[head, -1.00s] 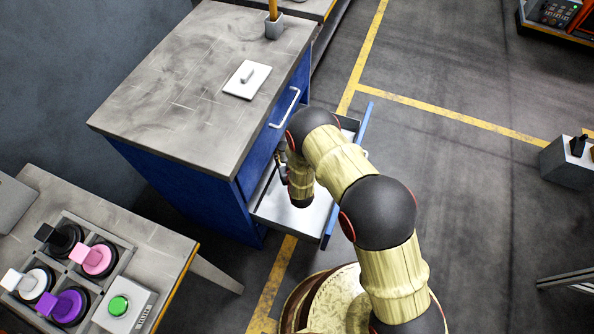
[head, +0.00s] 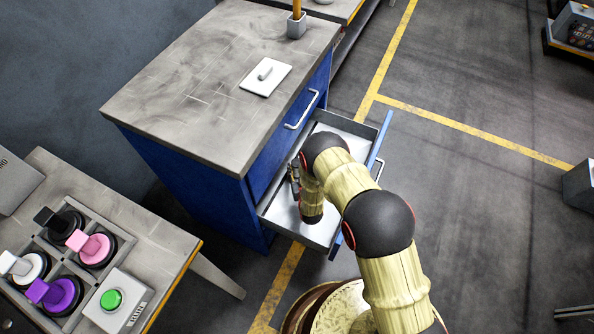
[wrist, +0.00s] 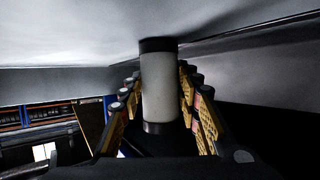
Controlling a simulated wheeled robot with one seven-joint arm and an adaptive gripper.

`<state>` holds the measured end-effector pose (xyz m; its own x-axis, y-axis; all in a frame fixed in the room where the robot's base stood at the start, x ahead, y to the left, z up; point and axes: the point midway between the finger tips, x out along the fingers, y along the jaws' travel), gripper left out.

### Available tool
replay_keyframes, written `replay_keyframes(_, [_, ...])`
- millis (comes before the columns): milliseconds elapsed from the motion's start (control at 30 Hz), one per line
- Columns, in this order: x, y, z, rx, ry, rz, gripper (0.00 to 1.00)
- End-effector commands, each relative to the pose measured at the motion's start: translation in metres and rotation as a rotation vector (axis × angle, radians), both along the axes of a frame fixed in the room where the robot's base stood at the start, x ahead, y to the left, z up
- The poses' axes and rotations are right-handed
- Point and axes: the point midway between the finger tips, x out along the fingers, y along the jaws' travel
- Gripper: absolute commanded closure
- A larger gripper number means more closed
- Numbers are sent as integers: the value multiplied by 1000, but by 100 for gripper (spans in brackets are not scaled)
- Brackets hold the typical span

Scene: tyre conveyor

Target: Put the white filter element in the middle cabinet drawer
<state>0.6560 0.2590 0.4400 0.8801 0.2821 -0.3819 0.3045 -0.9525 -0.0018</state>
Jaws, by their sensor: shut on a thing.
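The white filter element (wrist: 160,85) is a white cylinder with dark ends, seen in the wrist view between the two fingers of my gripper (wrist: 163,110). My gripper is shut on it. In the head view my gripper (head: 294,181) is over the left part of an open drawer (head: 345,127), close to the cabinet side. The element itself is hidden or too small to make out there. The drawer is pulled out of the blue cabinet (head: 190,185), below a closed drawer with a handle (head: 301,109). My arm covers part of the drawer.
At lower left, a table bears a tray (head: 112,232) of coloured-handled pieces and a green button (head: 111,299).

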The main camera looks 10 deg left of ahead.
Motion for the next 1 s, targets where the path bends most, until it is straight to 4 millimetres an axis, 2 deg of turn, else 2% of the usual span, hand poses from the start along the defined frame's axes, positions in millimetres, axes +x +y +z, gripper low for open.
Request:
replay_keyframes(167, [0, 0, -4, 0, 0, 0, 92])
replay_keyframes(200, [0, 0, -4, 0, 0, 0, 66])
replay_keyframes(500, [0, 0, -4, 0, 1, 0, 49])
replay_keyframes(867, [0, 0, 1, 0, 1, 0, 49])
replay_keyframes(1000, [-18, -6, 9, -2, 4, 0, 49])
